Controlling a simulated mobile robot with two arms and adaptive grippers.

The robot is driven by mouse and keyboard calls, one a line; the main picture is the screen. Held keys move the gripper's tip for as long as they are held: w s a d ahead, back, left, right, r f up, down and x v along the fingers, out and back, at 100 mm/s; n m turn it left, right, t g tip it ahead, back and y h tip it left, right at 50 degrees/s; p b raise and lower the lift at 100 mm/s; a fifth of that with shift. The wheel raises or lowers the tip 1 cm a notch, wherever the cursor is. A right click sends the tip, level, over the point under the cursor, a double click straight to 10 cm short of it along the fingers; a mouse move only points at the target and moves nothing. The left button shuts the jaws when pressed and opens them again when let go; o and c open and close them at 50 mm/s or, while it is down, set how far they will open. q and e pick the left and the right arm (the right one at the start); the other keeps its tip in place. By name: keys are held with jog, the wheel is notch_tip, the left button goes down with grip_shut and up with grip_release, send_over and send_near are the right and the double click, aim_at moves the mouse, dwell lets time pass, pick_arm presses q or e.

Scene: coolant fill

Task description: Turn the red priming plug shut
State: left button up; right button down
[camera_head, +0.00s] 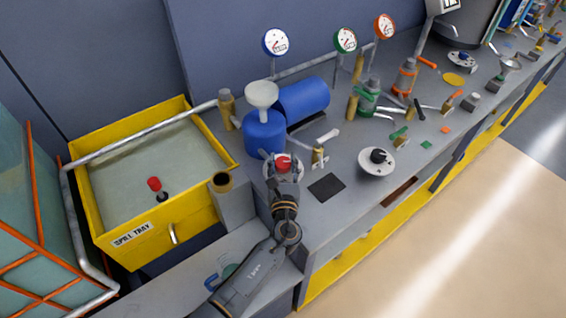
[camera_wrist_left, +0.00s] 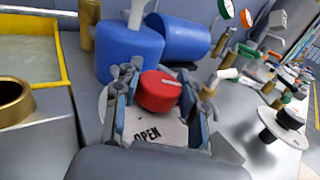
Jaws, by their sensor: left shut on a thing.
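The red priming plug (camera_head: 283,162) sits in front of the blue pump body (camera_head: 265,133). In the left wrist view the red plug (camera_wrist_left: 159,91) has a pale line on its top, and a plate (camera_wrist_left: 150,129) marked OPEN shows below it. My left gripper (camera_head: 281,165) reaches in from the front, with a finger on either side of the plug. In the left wrist view the left gripper (camera_wrist_left: 160,95) is shut on the plug; the exact contact points are partly hidden. My right gripper is in neither view.
A yellow spill tray (camera_head: 178,224) stands at the left, with a red-topped item in it. A brass cup (camera_head: 221,182) is left of my gripper. A white-handled valve (camera_head: 318,153) is close on the right. A round dial plate (camera_head: 376,168) and dark square (camera_head: 326,187) lie farther right.

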pick_arm(q)
jog(key=shift+y, duration=0.3)
jog(key=o, duration=1.2)
jog(key=shift+c, duration=0.2)
jog(key=shift+s, duration=0.2)
jog(key=s, duration=1.1)
jog(key=shift+s+d, duration=0.3)
jog(key=shift+d, duration=0.05)
